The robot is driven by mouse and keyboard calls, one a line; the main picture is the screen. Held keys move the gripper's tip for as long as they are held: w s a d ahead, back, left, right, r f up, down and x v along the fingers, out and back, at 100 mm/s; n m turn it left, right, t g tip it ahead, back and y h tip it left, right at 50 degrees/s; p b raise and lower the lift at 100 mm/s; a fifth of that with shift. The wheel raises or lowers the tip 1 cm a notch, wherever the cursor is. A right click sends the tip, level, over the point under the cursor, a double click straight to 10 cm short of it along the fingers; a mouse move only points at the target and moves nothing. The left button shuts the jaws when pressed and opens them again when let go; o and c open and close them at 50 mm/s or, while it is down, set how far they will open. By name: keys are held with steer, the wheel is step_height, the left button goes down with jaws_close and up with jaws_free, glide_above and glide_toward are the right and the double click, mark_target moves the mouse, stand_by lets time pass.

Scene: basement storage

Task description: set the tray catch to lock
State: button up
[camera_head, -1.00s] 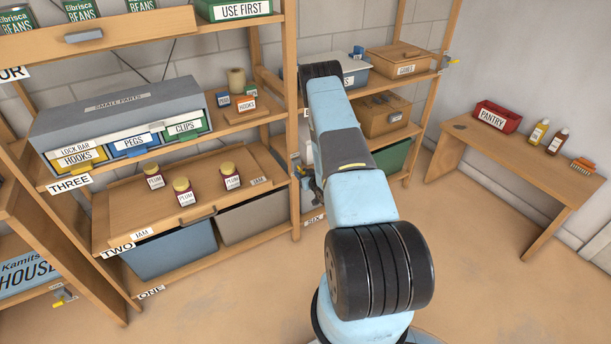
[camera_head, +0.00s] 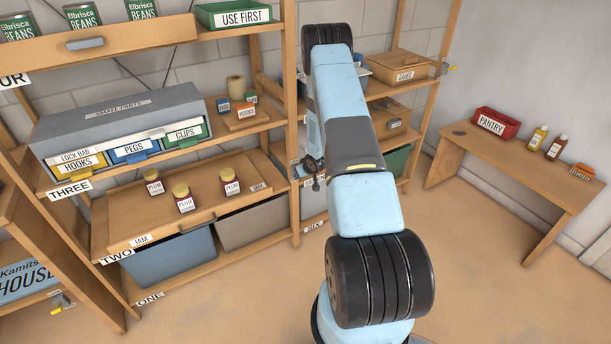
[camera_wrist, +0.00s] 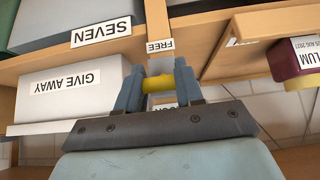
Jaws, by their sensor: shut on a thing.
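In the wrist view, my gripper (camera_wrist: 158,88) is shut on the yellow grip (camera_wrist: 158,84) of a small catch, one finger on each side. A FREE label (camera_wrist: 160,45) sits just above the grip in the picture. A second label (camera_wrist: 165,106), mostly hidden behind my gripper, shows only its last letters, like "OCK". The yellow grip lies between the two labels; its exact setting is hard to tell. In the head view, a wooden tray (camera_head: 120,215) with several plum jars (camera_head: 184,198) lies on shelf TWO. My arm hides the gripper's fingertips and the catch there.
In the wrist view, a GIVE AWAY box (camera_wrist: 70,95) is at left under a SEVEN label (camera_wrist: 95,29), and a plum jar (camera_wrist: 294,62) is at right. In the head view, shelf posts stand close to my arm; the floor in front is clear.

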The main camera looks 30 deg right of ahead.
steer(key=shift+w+d+r, duration=0.15)
steer(key=shift+w, duration=0.05)
stand_by(0.3)
steer(key=o, duration=1)
steer(key=shift+o, duration=0.2)
steer(key=v, duration=1.3)
steer(key=shift+s+r, duration=0.2)
steer(key=shift+r, duration=0.05)
